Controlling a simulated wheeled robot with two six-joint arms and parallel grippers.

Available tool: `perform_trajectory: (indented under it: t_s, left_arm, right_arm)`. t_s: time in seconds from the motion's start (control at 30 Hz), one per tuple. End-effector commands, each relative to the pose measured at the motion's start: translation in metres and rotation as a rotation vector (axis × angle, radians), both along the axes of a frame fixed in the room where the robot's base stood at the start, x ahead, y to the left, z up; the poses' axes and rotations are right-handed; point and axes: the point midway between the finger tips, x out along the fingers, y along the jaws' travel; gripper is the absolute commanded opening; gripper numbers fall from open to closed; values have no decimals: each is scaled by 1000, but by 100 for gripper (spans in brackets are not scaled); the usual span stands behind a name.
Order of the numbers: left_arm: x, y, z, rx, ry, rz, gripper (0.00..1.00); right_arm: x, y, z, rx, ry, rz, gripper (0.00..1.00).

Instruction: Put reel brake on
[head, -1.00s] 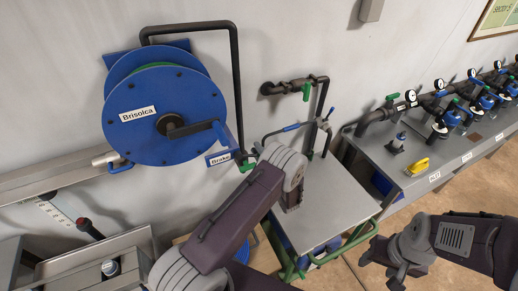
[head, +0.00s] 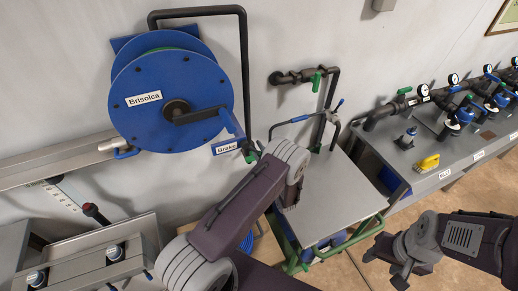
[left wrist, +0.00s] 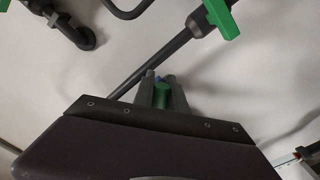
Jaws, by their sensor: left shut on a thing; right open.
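The blue hose reel (head: 165,75), labelled Brisolca, hangs on the wall with its crank (head: 200,116) toward the right. A blue-edged Brake sign (head: 227,148) sits below right of it, beside a green fitting (head: 250,153) at the foot of a dark pipe frame. My left arm reaches up next to this fitting and hides its own fingertips in the head view. In the left wrist view, my left gripper (left wrist: 162,82) is shut on a green grip (left wrist: 163,97). Whether this grip is the brake's is unclear. My right gripper (head: 385,265) is open and empty at lower right.
A grey table (head: 330,190) with a green frame stands right of my left arm. Wall pipework with a green handle (head: 317,80) is above it. A long bench (head: 450,165) carries valves and a yellow item (head: 427,163). A metal rack (head: 75,255) stands lower left.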

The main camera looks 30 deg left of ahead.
Motion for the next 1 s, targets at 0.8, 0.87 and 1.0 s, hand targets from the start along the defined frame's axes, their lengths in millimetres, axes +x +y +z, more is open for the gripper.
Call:
perform_trajectory:
  t_s: [0.8, 0.87, 1.0]
  left_arm:
    - [-11, -8, -8, 0, 17, 2, 38]
    - [-19, -18, -9, 1, 19, 0, 38]
    - [-41, -42, -9, 0, 19, -1, 38]
  right_arm:
    - [0, 0, -7, 0, 0, 0, 55]
    - [0, 0, -11, 0, 0, 0, 55]
    - [0, 0, -20, 0, 0, 0, 55]
